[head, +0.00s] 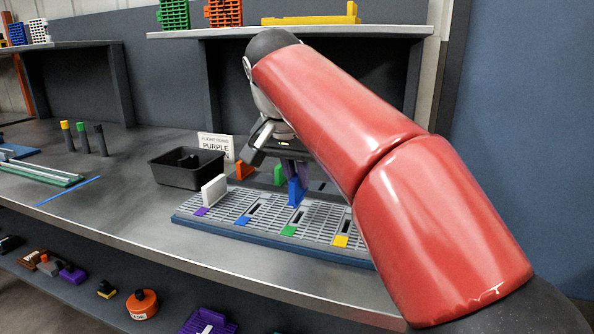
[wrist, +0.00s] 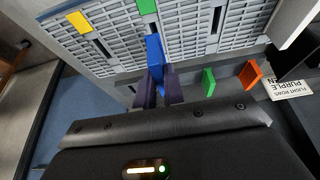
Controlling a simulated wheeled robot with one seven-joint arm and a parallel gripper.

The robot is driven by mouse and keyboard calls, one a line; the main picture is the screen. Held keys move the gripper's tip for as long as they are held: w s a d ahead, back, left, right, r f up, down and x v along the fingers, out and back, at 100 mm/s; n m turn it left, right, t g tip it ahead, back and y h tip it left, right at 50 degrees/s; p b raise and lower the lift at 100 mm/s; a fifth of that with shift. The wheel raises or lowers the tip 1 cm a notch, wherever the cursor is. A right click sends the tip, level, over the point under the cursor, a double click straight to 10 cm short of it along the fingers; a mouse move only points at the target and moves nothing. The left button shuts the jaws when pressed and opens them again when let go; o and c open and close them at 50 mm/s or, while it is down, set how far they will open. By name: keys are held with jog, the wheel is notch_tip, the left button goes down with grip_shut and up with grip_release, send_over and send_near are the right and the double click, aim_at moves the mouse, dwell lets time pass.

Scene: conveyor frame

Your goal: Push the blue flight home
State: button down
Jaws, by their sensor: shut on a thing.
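My gripper (wrist: 159,88) is shut on the blue flight (wrist: 153,50), an upright blue piece. The blue flight also shows in the head view (head: 296,191), at the slotted grey board (head: 220,223). Its lower end is at the board, in line with the green tag (wrist: 147,5) in the wrist view. I cannot tell whether it sits in a slot or only touches the surface. My arm hides part of the board's right side. A green flight (head: 280,175) and an orange flight (head: 243,170) stand behind the board, apart from my gripper.
A white block (head: 214,190) stands on the board's left end. Purple (head: 201,212), blue (head: 242,221) and yellow (head: 340,242) tags line its front. A black bin (head: 185,168) and a sign (head: 216,146) stand behind left.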

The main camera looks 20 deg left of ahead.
aim_at(297, 196)
jog(key=shift+f+b, duration=0.4)
jog(key=shift+f, duration=0.5)
jog(key=shift+f, duration=0.25)
dwell(0.5)
jog(key=shift+f+b, duration=0.55)
jog(key=shift+f, duration=0.45)
jog(key=c, duration=1.4)
grip_release()
jog(key=p+v, duration=0.2)
jog(key=v, duration=0.5)
jog(key=shift+s+r, duration=0.1)
jog(key=shift+r, duration=0.2)
jog(key=shift+s, duration=0.1)
